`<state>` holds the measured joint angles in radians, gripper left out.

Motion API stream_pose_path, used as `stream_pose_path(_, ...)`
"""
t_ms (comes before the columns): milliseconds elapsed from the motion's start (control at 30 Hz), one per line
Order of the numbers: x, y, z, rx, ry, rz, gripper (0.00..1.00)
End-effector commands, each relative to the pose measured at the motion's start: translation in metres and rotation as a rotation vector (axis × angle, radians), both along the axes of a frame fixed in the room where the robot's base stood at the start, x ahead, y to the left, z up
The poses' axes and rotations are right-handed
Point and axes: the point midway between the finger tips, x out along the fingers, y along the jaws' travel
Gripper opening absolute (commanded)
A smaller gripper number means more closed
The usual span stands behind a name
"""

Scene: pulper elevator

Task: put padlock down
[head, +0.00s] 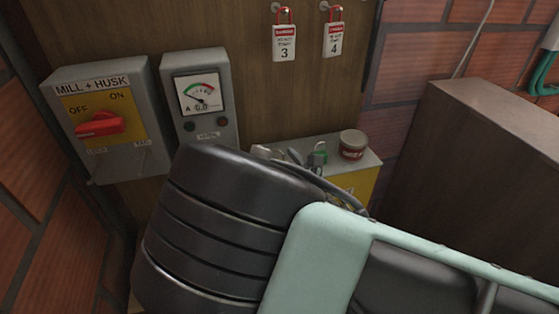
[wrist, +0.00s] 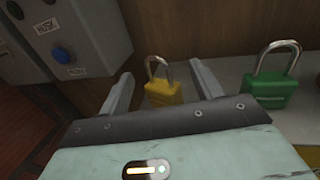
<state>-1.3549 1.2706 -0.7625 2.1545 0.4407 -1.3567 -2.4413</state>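A yellow padlock (wrist: 162,93) with a closed-looking metal shackle is upright between the two fingers of my gripper (wrist: 163,92) in the wrist view. The fingers are apart, with a gap on each side of the padlock. It appears to rest on the grey box top (wrist: 235,72), though its base is partly hidden by my gripper. In the head view my gripper (head: 279,154) is at the left end of this box top (head: 372,160), mostly behind my arm. I cannot make out the yellow padlock there.
A green padlock (wrist: 275,92) stands to the right on the box top; it also shows in the head view (head: 319,157). A dark jar (head: 353,145) is at its back right. A switch box (head: 103,121) and meter box (head: 201,102) are left. Tags (head: 284,43) hang above.

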Motion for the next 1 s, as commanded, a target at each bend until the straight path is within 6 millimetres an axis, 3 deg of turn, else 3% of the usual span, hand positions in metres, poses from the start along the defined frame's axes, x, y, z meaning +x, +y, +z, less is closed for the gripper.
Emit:
stream_pose_path(333,-0.005,-0.002,0.000,-0.001,0.000,0.000,0.65)
stream_pose_path(800,-0.085,-0.045,-0.001,-0.002,0.000,0.000,0.65)
stream_pose_path(1000,-0.102,-0.055,0.001,0.001,0.000,-0.002,0.65)
